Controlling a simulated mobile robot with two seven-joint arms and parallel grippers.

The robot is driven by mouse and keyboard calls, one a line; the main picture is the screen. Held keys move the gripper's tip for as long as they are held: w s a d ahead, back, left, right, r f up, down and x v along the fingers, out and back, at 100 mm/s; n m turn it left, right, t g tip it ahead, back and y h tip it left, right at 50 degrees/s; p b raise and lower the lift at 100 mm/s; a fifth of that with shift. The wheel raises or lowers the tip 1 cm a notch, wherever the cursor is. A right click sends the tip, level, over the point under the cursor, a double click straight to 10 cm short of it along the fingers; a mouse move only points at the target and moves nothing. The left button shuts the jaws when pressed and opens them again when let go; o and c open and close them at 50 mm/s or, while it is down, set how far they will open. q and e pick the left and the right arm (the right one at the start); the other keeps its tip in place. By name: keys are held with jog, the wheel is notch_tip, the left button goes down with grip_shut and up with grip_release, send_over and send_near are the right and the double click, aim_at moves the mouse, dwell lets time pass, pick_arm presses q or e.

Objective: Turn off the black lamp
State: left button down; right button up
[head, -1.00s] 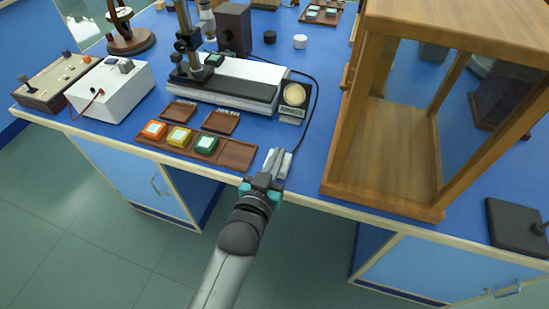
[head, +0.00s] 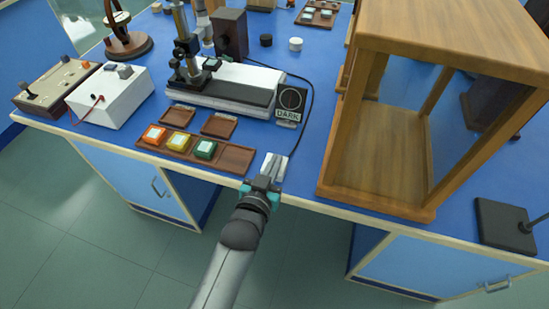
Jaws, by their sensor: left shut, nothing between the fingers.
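A dark, box-shaped housing (head: 231,34), which looks like the black lamp, stands at the back of the blue bench behind the white-and-black optical bench (head: 222,90). A small upright panel (head: 290,105) at the right end of that bench has a dark disc and reads "DARK". A thin black cable (head: 312,80) curves around the panel toward my left gripper. My left gripper (head: 273,163) is shut and empty at the bench's front edge, right of the wooden tray. My right gripper is out of view.
A wooden tray (head: 232,158) with orange, yellow and green squares lies left of my left gripper. A large wooden-framed case (head: 425,215) stands close to the right. White (head: 110,97) and brown (head: 48,88) control boxes sit at the left.

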pick_arm(q)
jog(key=shift+r+p, duration=0.35)
jog(key=shift+p, duration=0.05)
jog(key=r+p, duration=0.3)
jog(key=shift+w+r+p, duration=0.25)
jog(key=shift+r+p, duration=0.05)
jog(key=shift+p, duration=0.05)
jog(key=r+p+v, duration=0.1)
jog(key=p+v, duration=0.1)
jog(key=v, duration=0.8)
jog(key=shift+d, duration=0.15)
jog(key=shift+w+f, duration=0.1)
jog(key=shift+w, duration=0.05)
